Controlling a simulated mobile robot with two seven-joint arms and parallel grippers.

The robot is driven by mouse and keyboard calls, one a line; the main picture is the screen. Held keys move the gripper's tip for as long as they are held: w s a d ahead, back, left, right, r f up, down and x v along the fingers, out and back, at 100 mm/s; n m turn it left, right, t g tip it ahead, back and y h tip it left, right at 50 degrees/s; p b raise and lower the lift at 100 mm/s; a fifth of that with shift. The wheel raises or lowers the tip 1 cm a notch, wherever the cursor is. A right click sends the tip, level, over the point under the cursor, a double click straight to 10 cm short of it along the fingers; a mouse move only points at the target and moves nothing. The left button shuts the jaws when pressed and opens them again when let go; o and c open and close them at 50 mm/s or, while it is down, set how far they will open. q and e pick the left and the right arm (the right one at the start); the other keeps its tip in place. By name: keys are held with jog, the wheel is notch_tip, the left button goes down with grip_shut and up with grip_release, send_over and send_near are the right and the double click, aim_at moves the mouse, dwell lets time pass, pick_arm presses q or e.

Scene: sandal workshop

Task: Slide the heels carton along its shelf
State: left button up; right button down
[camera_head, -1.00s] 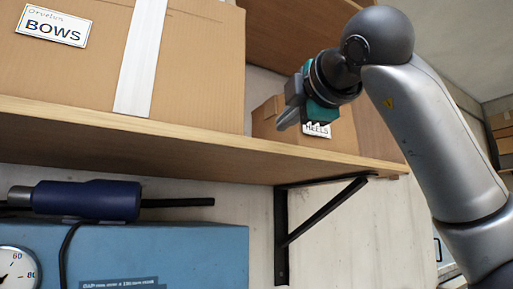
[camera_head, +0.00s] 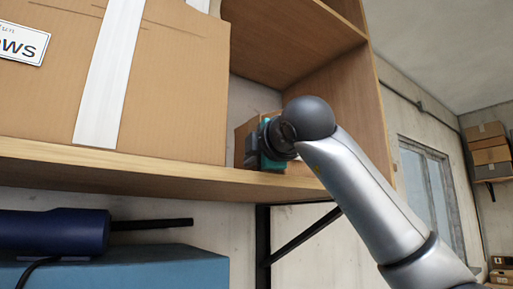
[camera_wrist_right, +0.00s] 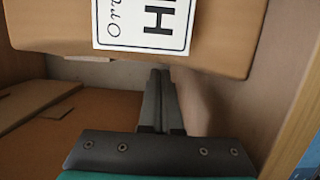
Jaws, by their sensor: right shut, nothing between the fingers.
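The heels carton (camera_head: 240,143) is a small brown box on the wooden shelf, right of the large bows carton. My right gripper (camera_head: 251,160) is in front of it and hides most of its front and its label. In the right wrist view, the carton (camera_wrist_right: 225,35) fills the top, with part of its white label showing upside down. My right gripper (camera_wrist_right: 160,75) is shut and empty there, its fingertips close to the carton's edge below the label. I cannot tell whether they touch it. My left gripper is not in view.
The large bows carton (camera_head: 180,85) stands left on the same shelf (camera_head: 110,167). A wooden side panel (camera_head: 355,105) closes the shelf's right end. A black bracket (camera_head: 262,235) is underneath. A dark blue tool (camera_head: 55,233) lies on a blue box (camera_head: 150,268) below.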

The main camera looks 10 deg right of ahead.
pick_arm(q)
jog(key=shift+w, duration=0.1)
pick_arm(e)
jog(key=shift+w, duration=0.15)
jog(key=shift+d, duration=0.1)
jog(key=w+d, duration=0.1)
jog(key=d, duration=0.2)
jog(key=w+d, duration=0.1)
jog(key=d, duration=0.2)
jog(key=w+d, duration=0.1)
jog(key=d, duration=0.2)
jog(key=shift+w+d, duration=0.1)
jog(key=shift+w, duration=0.25)
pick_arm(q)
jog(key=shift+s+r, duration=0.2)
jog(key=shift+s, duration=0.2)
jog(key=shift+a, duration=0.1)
